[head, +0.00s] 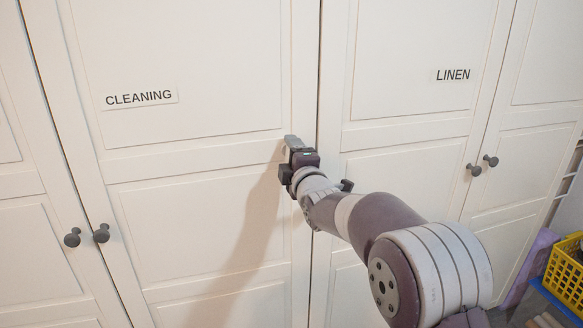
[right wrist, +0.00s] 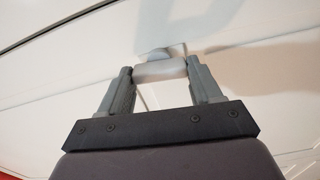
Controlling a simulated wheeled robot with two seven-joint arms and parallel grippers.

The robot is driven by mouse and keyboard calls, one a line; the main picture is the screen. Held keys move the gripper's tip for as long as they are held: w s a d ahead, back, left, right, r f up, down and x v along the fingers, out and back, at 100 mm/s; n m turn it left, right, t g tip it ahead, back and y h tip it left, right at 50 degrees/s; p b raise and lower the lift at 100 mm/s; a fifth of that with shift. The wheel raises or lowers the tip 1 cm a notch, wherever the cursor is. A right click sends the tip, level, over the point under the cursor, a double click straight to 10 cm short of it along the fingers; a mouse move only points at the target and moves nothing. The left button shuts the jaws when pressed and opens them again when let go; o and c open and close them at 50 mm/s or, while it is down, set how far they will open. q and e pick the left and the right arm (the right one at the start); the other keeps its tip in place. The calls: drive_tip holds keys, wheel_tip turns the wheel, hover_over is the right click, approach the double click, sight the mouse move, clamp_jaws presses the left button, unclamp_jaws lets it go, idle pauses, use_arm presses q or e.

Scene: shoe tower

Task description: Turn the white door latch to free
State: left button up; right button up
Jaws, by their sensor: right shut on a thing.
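The white latch (right wrist: 160,71) shows in the right wrist view as a pale bar in front of a small mount on the white door. My right gripper (right wrist: 161,76) has its two grey fingers at either end of the bar and is shut on it. In the head view my right gripper (head: 292,143) is against the door marked CLEANING (head: 215,65), close to its right edge. There the gripper hides the latch, so I cannot tell its turn from that view. My left gripper is not in view.
The door marked LINEN (head: 420,50) is just right of the gripper, and both doors look closed. Dark round knobs (head: 101,233) are at lower left, with another pair (head: 474,170) at right. A yellow crate (head: 566,275) stands at lower right.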

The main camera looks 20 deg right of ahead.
drive_tip(key=shift+f+n+b, duration=0.15)
drive_tip(key=shift+n+b, duration=0.35)
drive_tip(key=shift+n, duration=0.1)
drive_tip(key=o, duration=1.1)
drive_tip(key=shift+a, duration=0.1)
drive_tip(key=shift+c, duration=0.2)
drive_tip(key=s+b, duration=0.2)
drive_tip(key=s, duration=1)
drive_tip(key=shift+s+d, duration=0.2)
drive_tip(key=shift+s, duration=0.2)
